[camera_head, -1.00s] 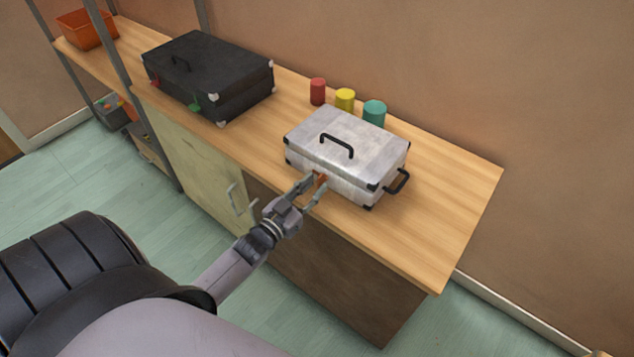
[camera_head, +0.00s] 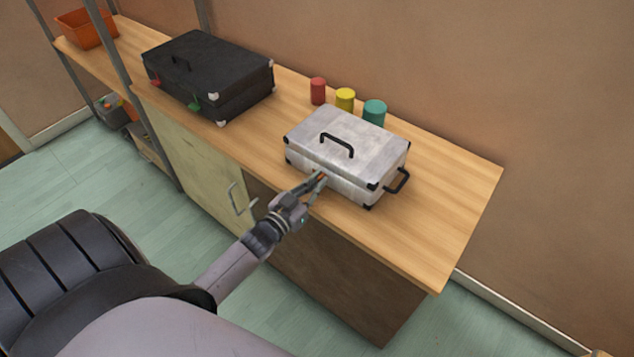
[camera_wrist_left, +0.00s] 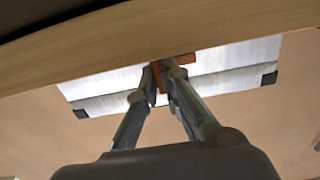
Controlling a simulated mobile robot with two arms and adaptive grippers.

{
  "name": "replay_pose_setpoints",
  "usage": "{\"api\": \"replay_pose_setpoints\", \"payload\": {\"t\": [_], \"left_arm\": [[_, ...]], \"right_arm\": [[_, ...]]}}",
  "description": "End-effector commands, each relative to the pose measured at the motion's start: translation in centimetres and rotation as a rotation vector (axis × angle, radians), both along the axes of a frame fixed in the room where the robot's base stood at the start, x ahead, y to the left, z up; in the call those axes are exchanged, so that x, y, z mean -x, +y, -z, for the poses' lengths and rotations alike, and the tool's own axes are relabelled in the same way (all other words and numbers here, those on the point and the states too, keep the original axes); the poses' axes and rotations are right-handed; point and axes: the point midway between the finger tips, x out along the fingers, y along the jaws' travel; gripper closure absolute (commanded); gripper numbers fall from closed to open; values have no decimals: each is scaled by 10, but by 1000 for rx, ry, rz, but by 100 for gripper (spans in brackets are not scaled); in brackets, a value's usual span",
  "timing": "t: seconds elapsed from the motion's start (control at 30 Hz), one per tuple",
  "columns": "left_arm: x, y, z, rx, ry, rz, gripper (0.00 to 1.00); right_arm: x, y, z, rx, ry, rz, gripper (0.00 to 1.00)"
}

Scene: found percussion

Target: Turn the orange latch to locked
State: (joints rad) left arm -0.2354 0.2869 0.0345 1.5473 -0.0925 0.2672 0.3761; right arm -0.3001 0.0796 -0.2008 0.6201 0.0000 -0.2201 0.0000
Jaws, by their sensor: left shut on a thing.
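The orange latch (camera_head: 322,176) is on the front face of the silver case (camera_head: 318,144), which stands on the wooden bench. My left gripper (camera_head: 318,181) is at the front of the case and its fingers are closed on the latch, covering most of it in the head view. In the left wrist view the two fingers (camera_wrist_left: 162,75) pinch the orange latch (camera_wrist_left: 184,59), part of which sticks out to the right of them. I cannot tell the latch's exact angle. My right gripper is not in view.
A black case (camera_head: 205,68) with a red and a green latch stands further left on the bench (camera_head: 440,215). Red (camera_head: 318,91), yellow (camera_head: 345,99) and teal (camera_head: 374,113) cylinders stand behind the silver case. The bench's right end is clear.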

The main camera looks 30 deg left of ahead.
Motion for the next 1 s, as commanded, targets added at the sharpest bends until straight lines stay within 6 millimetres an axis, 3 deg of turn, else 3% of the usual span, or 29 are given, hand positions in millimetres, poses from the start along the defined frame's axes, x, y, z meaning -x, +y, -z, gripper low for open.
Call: {"api": "replay_pose_setpoints", "payload": {"t": [0.57, 1.0], "left_arm": [[0, 0, 0, -49, -3, 0, 100], [0, -2, 0, -383, -22, -1, 100]], "right_arm": [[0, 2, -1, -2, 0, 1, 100], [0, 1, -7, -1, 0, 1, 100]]}}
